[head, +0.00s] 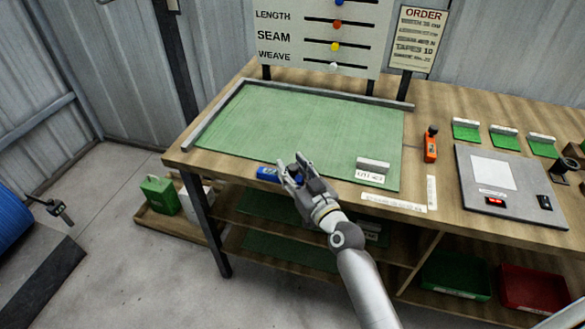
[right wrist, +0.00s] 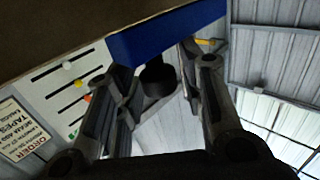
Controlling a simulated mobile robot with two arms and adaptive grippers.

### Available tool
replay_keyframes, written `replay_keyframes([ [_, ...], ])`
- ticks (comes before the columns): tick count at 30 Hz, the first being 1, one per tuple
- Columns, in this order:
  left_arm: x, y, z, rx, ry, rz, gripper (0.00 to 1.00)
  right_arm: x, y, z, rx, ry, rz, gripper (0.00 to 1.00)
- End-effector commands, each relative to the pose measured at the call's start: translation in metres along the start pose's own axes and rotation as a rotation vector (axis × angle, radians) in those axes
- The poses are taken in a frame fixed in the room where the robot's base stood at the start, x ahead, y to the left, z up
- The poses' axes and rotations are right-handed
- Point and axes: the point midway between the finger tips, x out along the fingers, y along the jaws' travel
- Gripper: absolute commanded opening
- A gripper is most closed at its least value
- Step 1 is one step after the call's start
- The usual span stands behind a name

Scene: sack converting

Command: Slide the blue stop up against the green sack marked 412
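The large green sack (head: 300,130) lies flat on the wooden bench. A white label (head: 369,177) sits near its front right corner; its print is too small to read surely. The blue stop (head: 268,173) is at the bench's front edge, left of my right gripper (head: 297,170). In the right wrist view the blue stop (right wrist: 165,30) lies across beyond the fingertips. A dark round knob (right wrist: 158,80) shows between the two spread fingers (right wrist: 155,85), with gaps visible. Whether the stop touches the sack is hidden by my gripper. My left gripper is not in view.
A grey rail (head: 300,91) borders the sack's back. An orange tool (head: 430,146) and a grey panel (head: 500,178) stand to the right. A sliders board (head: 318,40) and order sign (head: 418,38) rise behind. Shelves with bins (head: 455,275) are below.

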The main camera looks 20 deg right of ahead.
Motion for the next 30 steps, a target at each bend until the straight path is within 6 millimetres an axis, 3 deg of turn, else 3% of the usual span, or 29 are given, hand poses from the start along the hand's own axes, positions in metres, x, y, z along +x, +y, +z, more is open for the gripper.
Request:
replay_keyframes([
  [1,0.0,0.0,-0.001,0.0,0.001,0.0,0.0,0.0,0.0,0.0,0.0,0.0,0.0,0.25],
  [7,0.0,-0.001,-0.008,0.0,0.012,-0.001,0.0,0.0,0.0,0.0,0.0,0.0,-0.001,0.0],
  [29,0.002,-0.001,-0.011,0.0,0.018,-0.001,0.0,0.015,0.014,-0.001,0.0,0.001,-0.002,0.0],
  [30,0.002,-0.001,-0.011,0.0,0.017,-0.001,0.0,0.015,0.014,-0.001,0.0,0.001,-0.002,0.3],
])
